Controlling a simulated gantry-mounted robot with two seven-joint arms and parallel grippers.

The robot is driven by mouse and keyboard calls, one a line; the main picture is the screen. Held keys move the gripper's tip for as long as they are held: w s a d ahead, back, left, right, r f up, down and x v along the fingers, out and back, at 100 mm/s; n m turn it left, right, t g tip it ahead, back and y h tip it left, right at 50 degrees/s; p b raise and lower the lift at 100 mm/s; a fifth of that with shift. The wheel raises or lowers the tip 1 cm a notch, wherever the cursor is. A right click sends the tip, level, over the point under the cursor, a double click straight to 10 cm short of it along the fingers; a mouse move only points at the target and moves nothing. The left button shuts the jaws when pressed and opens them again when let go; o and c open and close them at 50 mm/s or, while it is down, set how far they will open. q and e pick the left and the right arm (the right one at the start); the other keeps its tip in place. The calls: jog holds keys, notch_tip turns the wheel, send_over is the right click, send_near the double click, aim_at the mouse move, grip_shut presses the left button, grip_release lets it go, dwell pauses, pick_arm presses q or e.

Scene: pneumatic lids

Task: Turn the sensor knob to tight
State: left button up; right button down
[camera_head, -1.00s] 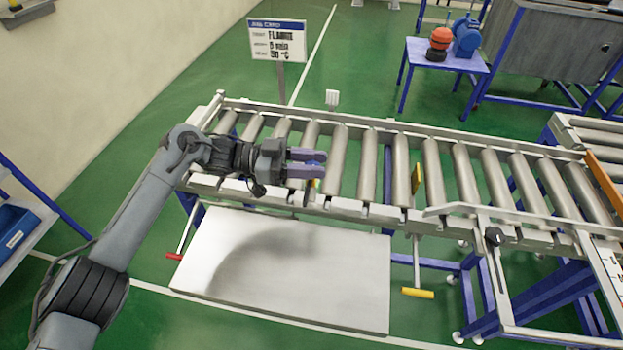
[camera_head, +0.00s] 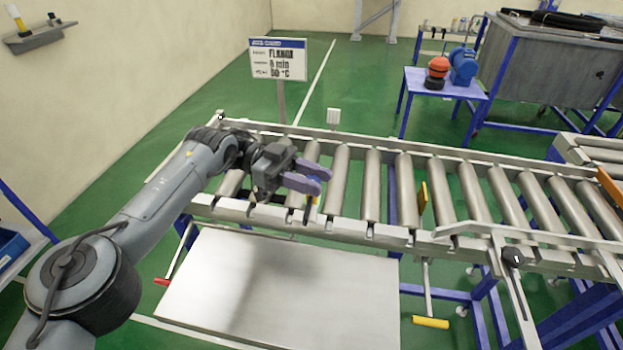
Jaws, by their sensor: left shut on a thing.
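My left gripper (camera_head: 318,178) is over the front rail of the roller conveyor (camera_head: 345,233), towards its left end. Its purple fingers are shut on the sensor knob, of which only a little blue shows between them. A dark sensor piece with a bit of yellow (camera_head: 309,208) shows just below the fingertips at the rail. The fingers hide most of the knob, and I cannot read its setting. The right gripper is not in view.
A black knob (camera_head: 513,257) sits on a guide bracket further right. A sign (camera_head: 278,60) stands behind the conveyor. A pale panel (camera_head: 280,290) lies below in front.

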pick_arm(q)
jog(key=shift+s+d+r, duration=0.1)
dwell(0.3)
jog(key=o, duration=0.8)
jog(key=shift+c, duration=0.2)
jog(key=shift+o, duration=0.9)
jog(key=shift+d, duration=0.1)
jog(key=shift+a, duration=0.2)
